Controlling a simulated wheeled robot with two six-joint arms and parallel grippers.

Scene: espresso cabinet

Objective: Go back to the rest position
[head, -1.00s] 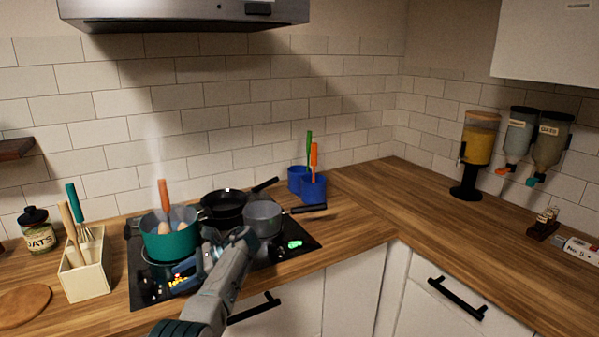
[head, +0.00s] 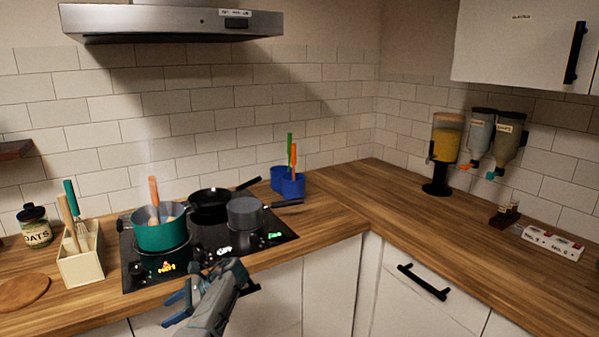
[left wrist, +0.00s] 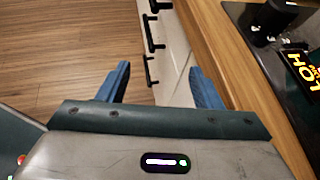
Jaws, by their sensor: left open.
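My left gripper (head: 172,309) is in front of the counter edge, below the cooktop (head: 208,244) in the head view. Its blue fingers are apart and nothing is between them. In the left wrist view the gripper (left wrist: 158,72) points along the cabinet fronts, with floor and drawer handles beyond it. My right gripper is in neither view. A teal pot (head: 162,236) with an orange-handled utensil stands on the front left of the cooktop, where a "HOT" sign glows.
A black pan (head: 209,204) and a grey saucepan (head: 245,214) share the cooktop. A cream utensil holder (head: 80,262) and an oats jar (head: 36,229) stand left. Blue cups (head: 292,187) stand behind right. The right counter (head: 400,215) is largely clear.

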